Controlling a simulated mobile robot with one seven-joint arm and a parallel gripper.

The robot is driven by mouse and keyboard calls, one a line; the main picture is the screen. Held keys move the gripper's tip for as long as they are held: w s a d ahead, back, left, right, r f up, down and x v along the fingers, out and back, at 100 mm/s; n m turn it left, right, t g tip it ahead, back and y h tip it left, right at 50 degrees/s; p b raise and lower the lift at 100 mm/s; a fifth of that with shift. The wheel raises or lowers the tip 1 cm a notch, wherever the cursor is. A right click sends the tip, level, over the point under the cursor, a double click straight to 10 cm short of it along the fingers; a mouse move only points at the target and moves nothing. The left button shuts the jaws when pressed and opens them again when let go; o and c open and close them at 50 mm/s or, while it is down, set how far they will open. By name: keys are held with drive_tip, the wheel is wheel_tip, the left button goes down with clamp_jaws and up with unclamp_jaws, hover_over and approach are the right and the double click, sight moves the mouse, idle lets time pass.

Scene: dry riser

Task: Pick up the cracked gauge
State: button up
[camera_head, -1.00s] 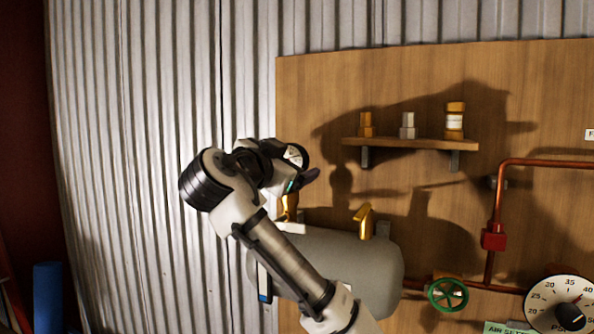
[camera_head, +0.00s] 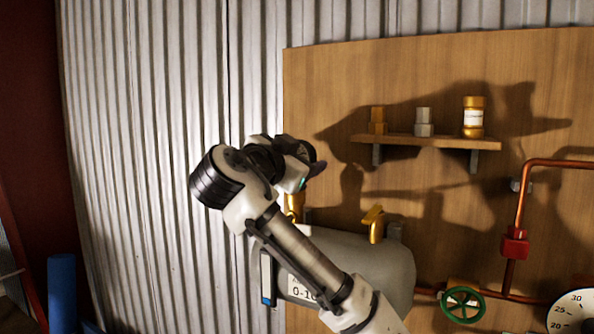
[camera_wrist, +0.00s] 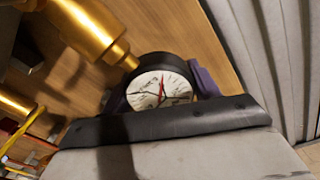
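The cracked gauge (camera_wrist: 160,92) has a round white face with dark crack lines, a red needle and a black case. In the head view my gripper (camera_head: 312,160) is at the gauge's dark case (camera_head: 300,147), above the left end of the grey tank (camera_head: 365,265). A gold fitting (camera_wrist: 92,30) points close to the gauge in the wrist view; I cannot tell whether they touch.
A wooden shelf (camera_head: 425,142) holds a brass fitting (camera_head: 377,121), a grey fitting (camera_head: 424,122) and a labelled brass cylinder (camera_head: 473,118). Copper piping (camera_head: 525,205), a green valve wheel (camera_head: 462,304) and a large dial (camera_head: 575,315) stand right. Corrugated wall lies left.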

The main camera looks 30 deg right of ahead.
drive_tip(key=c, duration=0.5)
drive_tip(key=shift+r, duration=0.15)
